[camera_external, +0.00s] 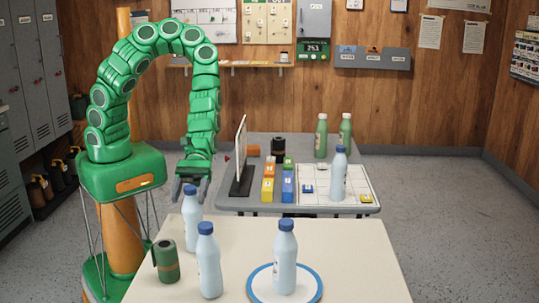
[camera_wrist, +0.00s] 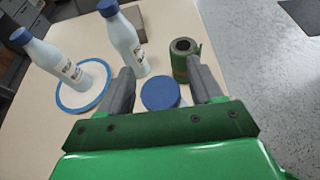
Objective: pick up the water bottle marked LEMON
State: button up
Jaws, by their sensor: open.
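Three pale blue bottles with blue caps stand upright on the near table. One bottle (camera_external: 192,222) is below my gripper (camera_external: 190,190); its cap shows in the wrist view (camera_wrist: 161,93) between my open fingers (camera_wrist: 163,83). A second bottle (camera_external: 208,264) stands in front of it and also shows in the wrist view (camera_wrist: 123,38). A third bottle (camera_external: 285,260) stands on a blue-rimmed round mat (camera_external: 256,287) and also shows in the wrist view (camera_wrist: 48,58). Label words are too small to read, so I cannot tell which says LEMON. My gripper is empty.
A green mug (camera_external: 167,261) stands close left of the bottles. A grey-brown block (camera_wrist: 136,22) lies at the table's far side in the wrist view. On the back table (camera_external: 240,204) are another blue-capped bottle (camera_external: 338,175), two green bottles and an upright panel (camera_external: 241,152).

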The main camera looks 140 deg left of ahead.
grip_shut()
dwell(0.5)
